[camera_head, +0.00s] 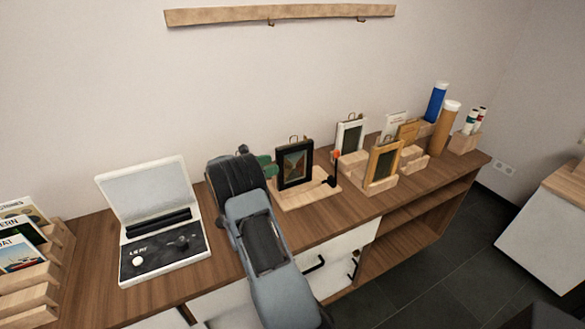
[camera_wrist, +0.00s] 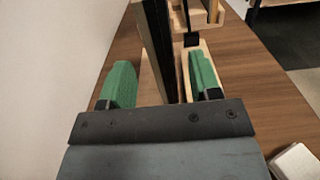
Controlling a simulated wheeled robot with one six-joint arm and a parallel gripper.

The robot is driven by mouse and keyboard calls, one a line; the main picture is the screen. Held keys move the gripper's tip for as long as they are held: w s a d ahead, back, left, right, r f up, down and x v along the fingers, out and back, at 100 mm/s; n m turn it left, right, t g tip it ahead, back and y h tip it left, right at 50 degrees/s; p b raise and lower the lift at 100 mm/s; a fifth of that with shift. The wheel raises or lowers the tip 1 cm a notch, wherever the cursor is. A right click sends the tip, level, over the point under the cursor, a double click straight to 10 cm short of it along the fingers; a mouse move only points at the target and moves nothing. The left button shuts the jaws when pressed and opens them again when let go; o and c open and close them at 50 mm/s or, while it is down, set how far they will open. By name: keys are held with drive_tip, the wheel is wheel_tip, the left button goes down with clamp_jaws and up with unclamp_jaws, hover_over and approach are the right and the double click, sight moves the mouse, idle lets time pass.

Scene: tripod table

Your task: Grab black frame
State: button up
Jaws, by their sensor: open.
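The black frame (camera_head: 294,165) holds a dark landscape picture and stands upright on a light wooden stand (camera_head: 318,193) on the long wooden counter. In the head view my gripper (camera_head: 268,166) is at its left side, and only a bit of green finger shows. In the wrist view the black frame (camera_wrist: 156,45) is seen edge-on between the two green fingers of my gripper (camera_wrist: 160,82). The fingers are open, with a gap on each side of the frame. The frame's lower edge is partly hidden by the gripper body.
A small black post with an orange top (camera_head: 334,168) stands right of the frame. Further right are a white frame (camera_head: 350,136), a gold frame (camera_head: 383,160), and blue (camera_head: 436,100) and brown tubes (camera_head: 443,126). A white open case (camera_head: 150,220) lies left. The wall is close behind.

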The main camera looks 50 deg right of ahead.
sight(286, 160)
drive_tip(key=shift+p+x, duration=0.35)
drive_tip(key=shift+x, duration=3.1)
drive_tip(key=shift+w, duration=0.1)
drive_tip(key=shift+a, duration=0.1)
clamp_jaws()
